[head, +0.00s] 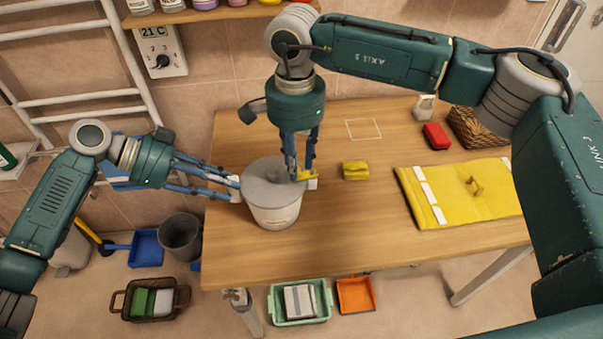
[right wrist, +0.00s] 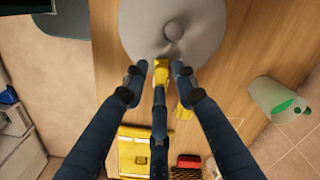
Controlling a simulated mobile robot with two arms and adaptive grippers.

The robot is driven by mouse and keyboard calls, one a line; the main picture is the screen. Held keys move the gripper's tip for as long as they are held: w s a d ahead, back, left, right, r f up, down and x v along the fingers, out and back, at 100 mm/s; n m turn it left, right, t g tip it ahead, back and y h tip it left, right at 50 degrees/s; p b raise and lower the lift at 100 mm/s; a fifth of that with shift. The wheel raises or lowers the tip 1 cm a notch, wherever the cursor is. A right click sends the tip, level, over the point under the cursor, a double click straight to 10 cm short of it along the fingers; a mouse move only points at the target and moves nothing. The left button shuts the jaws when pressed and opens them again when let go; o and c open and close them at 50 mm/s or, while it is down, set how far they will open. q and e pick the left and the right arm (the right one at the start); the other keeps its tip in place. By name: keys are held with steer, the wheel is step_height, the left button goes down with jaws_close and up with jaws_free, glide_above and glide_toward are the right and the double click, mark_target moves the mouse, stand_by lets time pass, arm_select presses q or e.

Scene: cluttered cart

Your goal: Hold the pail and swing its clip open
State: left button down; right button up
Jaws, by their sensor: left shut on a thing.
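The pail (head: 275,214) is pale grey-white with a round grey lid and knob, upright near the table's left end. Its lid also fills the top of the right wrist view (right wrist: 205,30). The yellow clip (head: 303,175) sits at the lid's right edge; it shows in the right wrist view (right wrist: 161,72). My left gripper (head: 237,189) is shut on the pail's left side. My right gripper (head: 300,179) points down at the clip from above. In the right wrist view its fingers are spread around the clip, with small gaps at both sides.
A yellow block (head: 355,170) lies just right of the pail. A yellow mat (head: 455,200), a red block (head: 436,136) and a wicker basket (head: 470,128) are further right on the wooden table (head: 345,235). Bins and trays stand on the floor.

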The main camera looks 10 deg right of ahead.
steer(key=shift+f, duration=0.8)
jaws_close()
steer(key=shift+s+f, duration=0.1)
